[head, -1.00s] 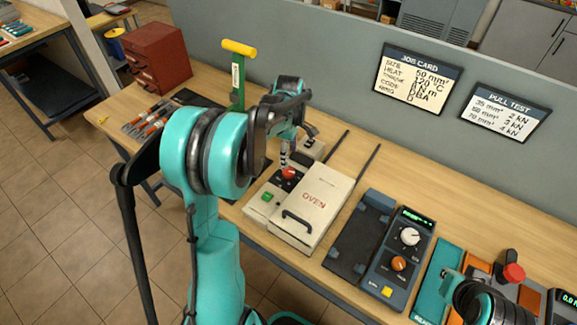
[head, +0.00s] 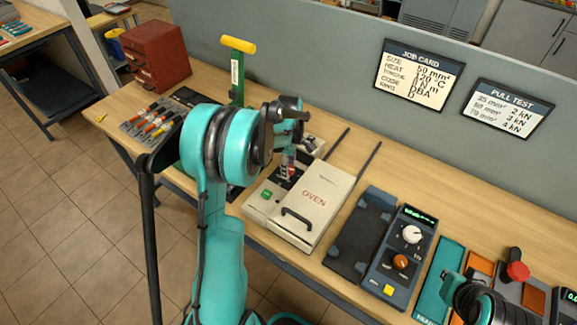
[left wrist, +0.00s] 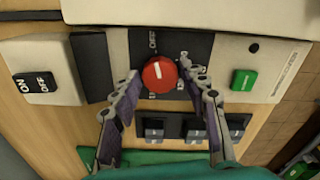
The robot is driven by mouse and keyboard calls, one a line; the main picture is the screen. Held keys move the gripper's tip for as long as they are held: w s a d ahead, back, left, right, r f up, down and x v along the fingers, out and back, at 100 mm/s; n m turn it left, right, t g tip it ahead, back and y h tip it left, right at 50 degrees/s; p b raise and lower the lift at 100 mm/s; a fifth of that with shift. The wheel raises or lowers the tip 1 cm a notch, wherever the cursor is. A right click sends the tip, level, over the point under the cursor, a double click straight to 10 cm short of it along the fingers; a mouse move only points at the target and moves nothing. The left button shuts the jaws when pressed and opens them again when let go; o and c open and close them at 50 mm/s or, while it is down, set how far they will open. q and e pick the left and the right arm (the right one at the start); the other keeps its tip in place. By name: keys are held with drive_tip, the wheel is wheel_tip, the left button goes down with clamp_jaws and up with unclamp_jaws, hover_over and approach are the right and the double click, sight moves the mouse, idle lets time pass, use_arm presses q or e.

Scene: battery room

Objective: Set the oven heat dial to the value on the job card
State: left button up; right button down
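The job card (head: 418,75) on the grey partition reads HEAT 120 °C. The cream oven (head: 318,205) stands on the bench. Its red heat dial (left wrist: 159,75) carries a white pointer line, roughly upright in the left wrist view; the printed scale around it is partly covered and too small to read. My left gripper (left wrist: 159,72) is open, with one finger on each side of the dial in that view; contact with it cannot be told. In the head view my left gripper (head: 289,160) is over the oven's control panel and partly hides the dial. My right gripper is not in view.
A green button (left wrist: 244,80) is close beside the dial. An ON/OFF switch (left wrist: 35,83) lies on the other side. A control unit with knobs (head: 402,255) stands right of the oven. A yellow-topped green post (head: 238,75) rises behind my left arm.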

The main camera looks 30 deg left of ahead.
use_arm(q)
drive_tip(key=c, duration=0.6)
